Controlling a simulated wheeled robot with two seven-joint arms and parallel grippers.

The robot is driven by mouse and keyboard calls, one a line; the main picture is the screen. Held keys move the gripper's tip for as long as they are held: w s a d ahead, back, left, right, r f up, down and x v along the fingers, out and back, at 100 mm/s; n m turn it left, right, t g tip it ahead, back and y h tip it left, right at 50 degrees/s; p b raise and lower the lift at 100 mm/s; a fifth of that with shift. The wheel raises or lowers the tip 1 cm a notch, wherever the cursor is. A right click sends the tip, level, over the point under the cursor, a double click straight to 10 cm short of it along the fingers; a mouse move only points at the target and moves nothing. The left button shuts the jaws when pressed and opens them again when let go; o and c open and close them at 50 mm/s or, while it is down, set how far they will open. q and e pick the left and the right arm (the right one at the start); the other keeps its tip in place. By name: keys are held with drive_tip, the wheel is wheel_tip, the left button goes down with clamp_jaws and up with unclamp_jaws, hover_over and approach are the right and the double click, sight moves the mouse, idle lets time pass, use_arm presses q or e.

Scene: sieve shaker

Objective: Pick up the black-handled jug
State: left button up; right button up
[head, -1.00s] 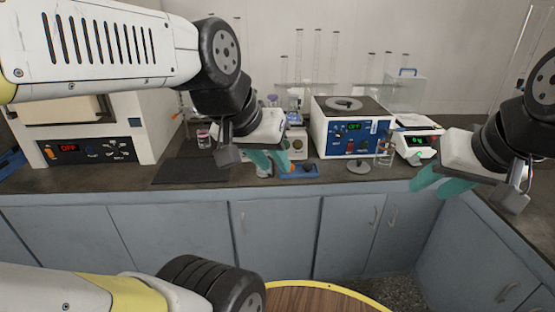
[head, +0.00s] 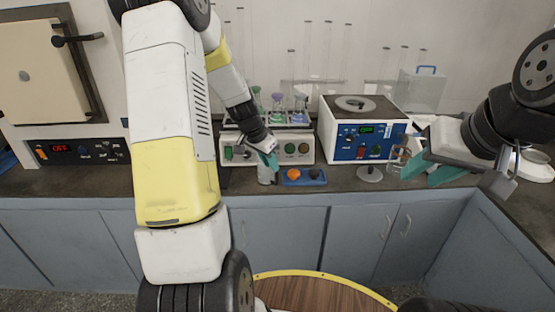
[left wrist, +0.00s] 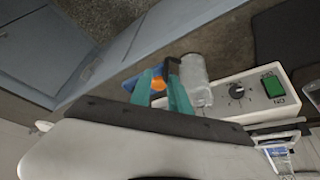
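The black-handled jug (head: 265,175) stands on the counter's front part, partly hidden by my left gripper (head: 270,160). In the left wrist view the jug (left wrist: 197,82) is a pale translucent vessel, with its black handle (left wrist: 173,66) on the side facing the gripper. My left gripper's teal fingers (left wrist: 160,82) are apart. The handle is at the tip of the finger nearer the jug; whether it lies between the fingers or touches them, I cannot tell. My right gripper (head: 430,170) is open and empty over the counter's front edge at the right.
A blue tray (head: 304,183) with an orange and a dark item lies right of the jug. A shaker with flasks (head: 293,148) stands behind. A blue-fronted device (head: 365,135), a grey disc stand (head: 370,174) and a glass vessel (head: 396,161) are further right. A furnace (head: 62,100) is left.

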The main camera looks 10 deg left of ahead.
sight(275, 185)
use_arm(q)
drive_tip(key=x, duration=0.3)
drive_tip(key=a+x, duration=0.1)
drive_tip(key=x, duration=0.2)
drive_tip(key=w+x, duration=0.1)
drive_tip(key=x, duration=0.2)
drive_tip(key=shift+f, duration=0.35)
clamp_jaws()
drive_tip(key=shift+r, duration=0.1)
idle(0.9)
